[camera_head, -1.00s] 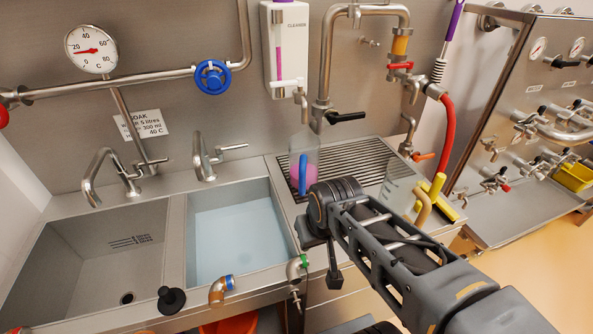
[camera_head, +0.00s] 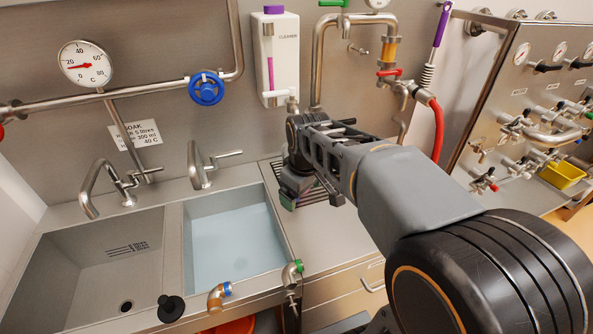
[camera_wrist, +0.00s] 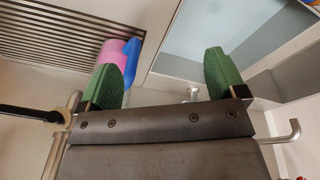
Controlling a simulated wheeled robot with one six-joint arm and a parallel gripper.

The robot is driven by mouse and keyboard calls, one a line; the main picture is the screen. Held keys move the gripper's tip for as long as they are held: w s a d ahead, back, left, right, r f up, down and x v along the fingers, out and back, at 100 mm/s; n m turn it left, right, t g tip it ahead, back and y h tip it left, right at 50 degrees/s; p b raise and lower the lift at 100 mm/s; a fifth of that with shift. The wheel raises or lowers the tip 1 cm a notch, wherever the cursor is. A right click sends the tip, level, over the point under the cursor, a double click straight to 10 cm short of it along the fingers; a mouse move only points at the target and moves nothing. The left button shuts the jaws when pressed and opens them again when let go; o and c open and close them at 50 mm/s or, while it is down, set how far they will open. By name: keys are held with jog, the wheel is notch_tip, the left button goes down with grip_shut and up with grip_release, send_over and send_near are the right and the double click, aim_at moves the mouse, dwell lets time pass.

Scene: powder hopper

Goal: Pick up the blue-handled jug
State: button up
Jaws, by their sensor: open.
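The blue-handled jug shows in the wrist view as a pink body (camera_wrist: 112,52) with a blue handle (camera_wrist: 131,58), beside the drain grating. It lies beyond my left finger, which partly covers it, and the handle reaches a little into the gap's left side. My gripper (camera_wrist: 162,82) is open, its two green pads wide apart with nothing between them. In the head view my gripper (camera_head: 288,194) is over the draining area, with one green tip showing. My arm hides the jug there.
The right basin (camera_head: 232,238) holds pale blue water, and the left basin (camera_head: 90,270) looks empty. A cleanser dispenser (camera_head: 276,58) and pipes are on the wall behind my wrist. A tap (camera_head: 200,165) stands left of my gripper. The grating (camera_wrist: 55,38) shows in the wrist view.

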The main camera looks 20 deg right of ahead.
jog(key=shift+o, duration=0.7)
jog(key=w+d+n+p, duration=0.1)
jog(key=w+n, duration=0.1)
jog(key=w, duration=0.2)
jog(key=w+d+r+n+g+p, duration=0.1)
jog(key=w+n, duration=0.1)
jog(key=w, duration=0.2)
jog(key=w+d+r+n, duration=0.1)
jog(key=w+n, duration=0.2)
jog(key=w, duration=0.1)
jog(key=shift+r+g+p, duration=0.2)
jog(key=shift+g+p, duration=0.2)
jog(key=shift+w+d, duration=0.1)
jog(key=shift+w, duration=0.25)
jog(key=shift+w+f+n, duration=0.15)
jog(key=shift+f+n, duration=0.25)
jog(key=shift+f, duration=0.2)
jog(key=shift+d+f+p, duration=0.1)
jog(key=shift+f+p, duration=0.7)
jog(key=shift+f, duration=2.45)
jog(key=shift+c, duration=0.5)
jog(key=c, duration=1.2)
jog(key=shift+w, duration=0.1)
jog(key=shift+c, duration=0.5)
jog(key=shift+r, duration=0.15)
